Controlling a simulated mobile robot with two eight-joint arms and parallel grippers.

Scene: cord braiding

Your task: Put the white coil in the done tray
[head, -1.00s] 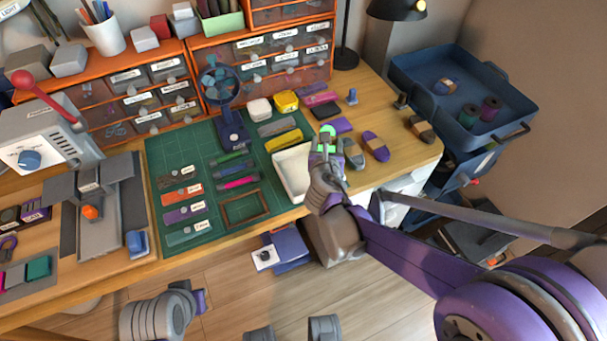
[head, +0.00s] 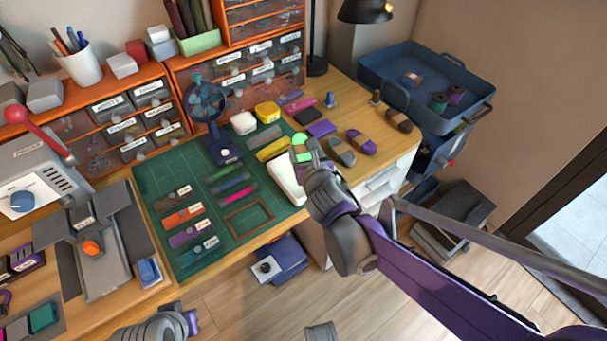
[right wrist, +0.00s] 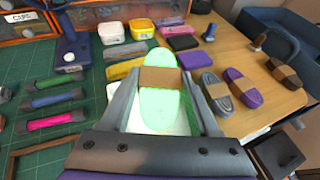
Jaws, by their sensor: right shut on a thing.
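My right gripper (head: 304,150) is shut on a bright pale-green coil with a brown band (head: 299,141). The right wrist view shows this coil (right wrist: 163,108) between the two fingers, its band near the fingertips. No plainly white coil shows elsewhere.
Grey (head: 342,153), purple (head: 361,142) and dark brown-banded coils (head: 398,120) lie right of the gripper. A blue cart tray (head: 480,108) at the right holds spools and a banded item.

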